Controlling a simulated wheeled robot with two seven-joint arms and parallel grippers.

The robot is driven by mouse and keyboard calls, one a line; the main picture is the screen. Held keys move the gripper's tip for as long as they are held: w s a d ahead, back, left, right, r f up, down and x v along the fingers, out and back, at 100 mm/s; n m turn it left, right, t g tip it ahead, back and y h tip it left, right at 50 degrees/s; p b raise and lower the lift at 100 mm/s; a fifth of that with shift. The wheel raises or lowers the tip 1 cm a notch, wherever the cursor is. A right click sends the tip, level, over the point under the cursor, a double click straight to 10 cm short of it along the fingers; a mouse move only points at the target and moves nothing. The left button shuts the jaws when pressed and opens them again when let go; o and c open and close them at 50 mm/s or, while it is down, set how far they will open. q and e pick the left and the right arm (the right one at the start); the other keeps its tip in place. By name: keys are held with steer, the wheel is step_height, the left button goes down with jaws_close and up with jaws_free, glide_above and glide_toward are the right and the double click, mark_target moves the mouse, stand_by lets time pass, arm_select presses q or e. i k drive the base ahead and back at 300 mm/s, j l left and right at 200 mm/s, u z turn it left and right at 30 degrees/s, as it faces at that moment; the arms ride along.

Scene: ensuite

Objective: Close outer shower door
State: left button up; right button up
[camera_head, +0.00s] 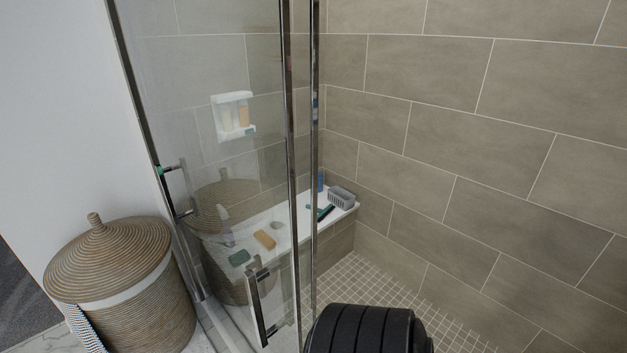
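The glass shower doors stand at the left and middle of the head view. Clear panes (265,170) overlap behind two upright metal edges near the middle. A metal bar handle (259,305) sits low, just left of those edges. A second handle (172,190) sits near the left frame post. Right of the metal edges there is no glass in view, and the shower is open there. I cannot tell for certain which pane is the outer door. Neither of my grippers is in view. A black ribbed part, probably of my arm, shows at the bottom middle.
A lidded wicker basket (125,285) stands on the floor at the left, close to the glass. Behind the glass is a white bench (275,222) with a grey small basket (341,197) and bath items. A tiled wall (480,130) fills the right; the tiled shower floor (365,280) is clear.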

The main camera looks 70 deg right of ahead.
mark_target(245, 335)
steer(key=i+z, duration=0.1)
steer(key=z, duration=2)
steer(key=i+j+z, duration=0.1)
steer(key=j+z, duration=0.3)
steer(key=j, duration=0.35)
steer(key=j+z, duration=0.35)
steer(key=j, duration=0.35)
steer(key=k+j+z, duration=0.1)
steer(key=j+z, duration=0.3)
steer(key=j, duration=0.35)
